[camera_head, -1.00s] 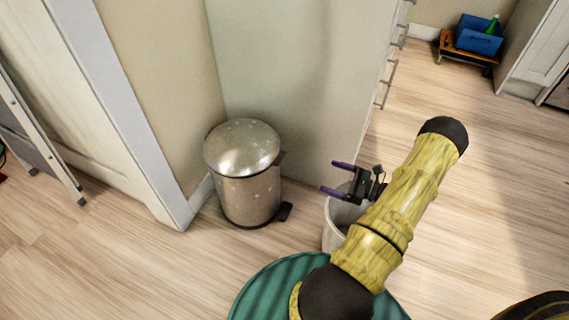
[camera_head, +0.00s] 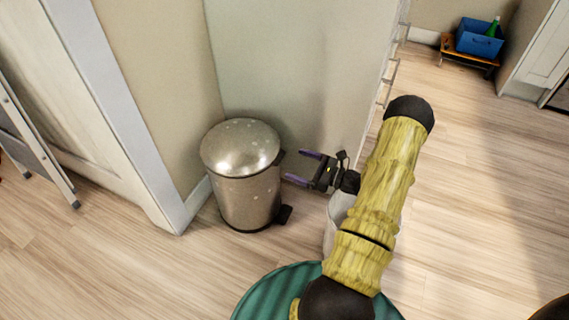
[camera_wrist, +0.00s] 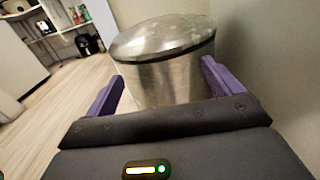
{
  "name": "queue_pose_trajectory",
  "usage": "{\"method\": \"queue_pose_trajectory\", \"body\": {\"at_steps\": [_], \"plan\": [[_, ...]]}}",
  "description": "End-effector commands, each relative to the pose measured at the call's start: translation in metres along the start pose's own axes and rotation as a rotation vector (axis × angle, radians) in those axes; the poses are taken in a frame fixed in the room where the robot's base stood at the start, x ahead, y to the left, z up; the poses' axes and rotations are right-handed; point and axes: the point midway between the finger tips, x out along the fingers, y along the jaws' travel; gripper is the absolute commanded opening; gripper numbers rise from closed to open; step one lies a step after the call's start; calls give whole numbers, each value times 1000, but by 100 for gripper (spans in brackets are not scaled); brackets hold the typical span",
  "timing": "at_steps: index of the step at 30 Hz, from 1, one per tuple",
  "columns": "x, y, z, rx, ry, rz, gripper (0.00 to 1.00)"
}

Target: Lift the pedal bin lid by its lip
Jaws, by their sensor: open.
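The pedal bin (camera_head: 245,195) is a brushed metal cylinder with a domed lid (camera_head: 240,147), standing in the corner with its lid down. A dark lip (camera_head: 279,158) sticks out at the lid's right edge, and a black pedal (camera_head: 285,213) is low on the same side. My gripper (camera_head: 297,168) is open and empty just right of the bin, with purple fingers pointing at it. In the wrist view the lid (camera_wrist: 163,38) and bin body (camera_wrist: 165,80) lie ahead, between and beyond the two fingers (camera_wrist: 160,82). Contact with the lip cannot be seen.
Open wooden floor (camera_head: 130,265) lies in front.

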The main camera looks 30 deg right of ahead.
Motion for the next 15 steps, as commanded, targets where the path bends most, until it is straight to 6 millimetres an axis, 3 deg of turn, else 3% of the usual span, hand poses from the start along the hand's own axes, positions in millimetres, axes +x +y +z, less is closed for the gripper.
{"method": "queue_pose_trajectory", "body": {"at_steps": [7,15], "plan": [[43,1,-3,-2,1,5,91],[57,-1,0,1,0,-3,91]]}}
